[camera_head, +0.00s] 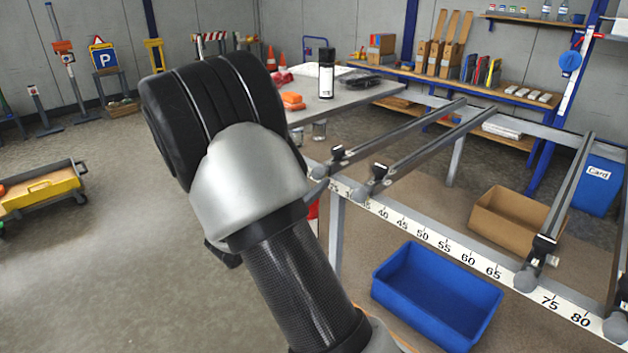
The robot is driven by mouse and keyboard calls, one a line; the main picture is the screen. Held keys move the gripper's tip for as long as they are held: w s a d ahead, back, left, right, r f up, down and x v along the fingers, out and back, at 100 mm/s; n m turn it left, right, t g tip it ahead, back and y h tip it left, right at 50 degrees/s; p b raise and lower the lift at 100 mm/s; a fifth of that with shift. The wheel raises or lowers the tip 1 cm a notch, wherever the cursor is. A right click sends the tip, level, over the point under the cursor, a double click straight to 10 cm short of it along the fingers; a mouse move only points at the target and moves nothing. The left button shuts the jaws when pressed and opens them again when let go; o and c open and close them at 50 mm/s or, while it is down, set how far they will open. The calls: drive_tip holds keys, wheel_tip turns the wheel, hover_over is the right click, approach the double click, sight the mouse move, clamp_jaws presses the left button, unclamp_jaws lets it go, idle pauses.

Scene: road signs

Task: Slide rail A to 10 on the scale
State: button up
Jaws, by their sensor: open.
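A frame with a white number scale (398,218) runs from the middle to the lower right; figures from about 35 to 80 can be read, rising to the right. The low end around 10 is hidden behind my arm. Several grey rails cross the frame. Two close together, the left rail (402,129) and its neighbour (440,147), end near 25 to 35. Another rail (571,187) ends near 70, and one more (621,262) is cut by the right edge. I cannot read which is rail A. My arm fills the centre-left; my gripper's fingers do not show.
A yellow cart (42,187) is at left. The left floor is largely clear.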

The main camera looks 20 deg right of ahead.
drive_tip(key=shift+x, duration=1.35)
